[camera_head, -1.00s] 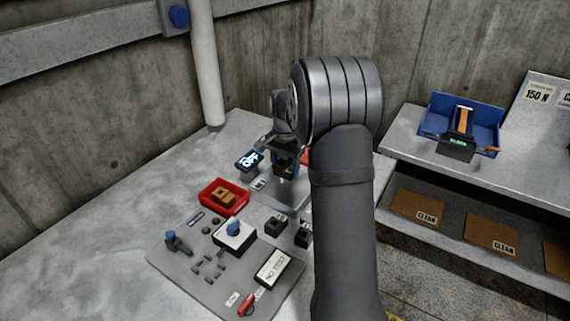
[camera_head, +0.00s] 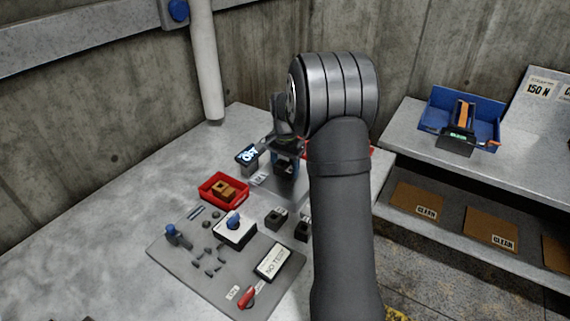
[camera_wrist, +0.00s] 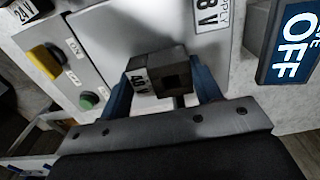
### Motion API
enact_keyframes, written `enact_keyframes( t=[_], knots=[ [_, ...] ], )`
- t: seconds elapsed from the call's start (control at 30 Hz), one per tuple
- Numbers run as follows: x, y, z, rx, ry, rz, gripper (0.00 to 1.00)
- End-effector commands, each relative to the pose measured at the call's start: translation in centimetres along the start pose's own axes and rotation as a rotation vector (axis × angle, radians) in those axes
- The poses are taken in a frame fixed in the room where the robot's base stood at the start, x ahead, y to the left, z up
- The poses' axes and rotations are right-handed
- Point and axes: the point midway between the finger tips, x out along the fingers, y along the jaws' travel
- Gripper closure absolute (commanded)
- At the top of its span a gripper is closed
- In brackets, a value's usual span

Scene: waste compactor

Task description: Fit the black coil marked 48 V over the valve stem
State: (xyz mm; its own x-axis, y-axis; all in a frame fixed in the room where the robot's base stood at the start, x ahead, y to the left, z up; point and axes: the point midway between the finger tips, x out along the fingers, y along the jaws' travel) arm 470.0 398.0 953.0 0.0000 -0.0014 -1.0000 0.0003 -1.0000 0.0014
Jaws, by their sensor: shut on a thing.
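My gripper (camera_wrist: 163,92) has blue fingers and is shut on a black coil (camera_wrist: 172,70) with a square hole in its near face. The white label on the coil's side appears to read 48 V. In the head view my gripper (camera_head: 285,158) holds the coil (camera_head: 284,168) above a grey plate at the back of the bench, partly behind my arm. A short dark post (camera_wrist: 179,101) shows just under the coil in the wrist view. I cannot tell whether it is the valve stem or whether the coil touches it.
A blue OFF display (camera_head: 247,155) stands left of my gripper, close by. A red tray (camera_head: 210,196) holds a brown block. Two dark blocks (camera_head: 276,217) lie in front. A grey mat (camera_head: 215,283) holds small parts.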

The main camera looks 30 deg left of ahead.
Motion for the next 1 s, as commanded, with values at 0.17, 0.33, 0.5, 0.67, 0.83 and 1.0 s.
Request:
enact_keyframes(
  t=[0.17,0.33,0.5,0.67,0.83,1.0],
  knots=[
    [0.5,0.0,0.0,0.0,-0.001,0.0,0.69],
    [0.9,0.0,0.0,0.0,-0.001,0.001,0.69],
    [1.1,0.0,0.0,0.0,0.0,0.0,0.3],
    [1.1,0.0,0.0,0.0,0.0,0.0,0.17],
    [1.1,0.0,0.0,0.0,0.0,0.0,0.17],
    [0.0,0.0,-0.1,0.0,0.002,-0.002,0.17]
  ],
)
